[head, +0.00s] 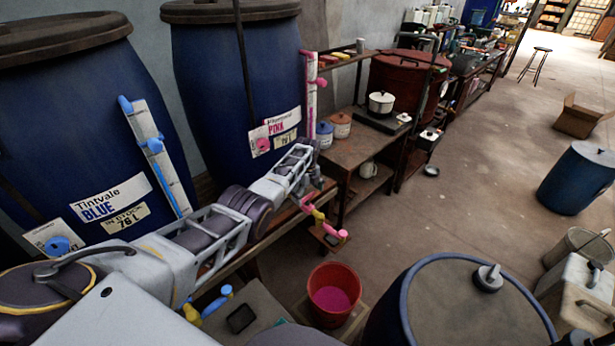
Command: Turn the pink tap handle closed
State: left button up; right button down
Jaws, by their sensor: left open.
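The pink tap (320,217) is at the lower front of the blue barrel labelled PINK (240,75). Its yellow body sits between pink ends, and its pink handle (339,235) points toward the lower right. My left arm reaches in from the left across the front of the barrels. My left gripper (316,182) is open and just above the tap, with a small gap seeming to lie between them. Its fingers are dark and small, so their exact spacing is hard to see. My right gripper is not in view.
A red bucket (333,286) with pink liquid stands on the floor below the tap. A barrel labelled BLUE (75,120) is at left, with a blue-handled tap (216,300). A wooden table (365,149) stands behind the tap. Open floor (470,170) lies to the right.

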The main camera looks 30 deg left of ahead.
aim_at(308, 196)
pick_arm(q)
notch_tip(308, 196, up, 11)
jog(key=shift+f, duration=0.2)
dwell(0.6)
dwell(0.5)
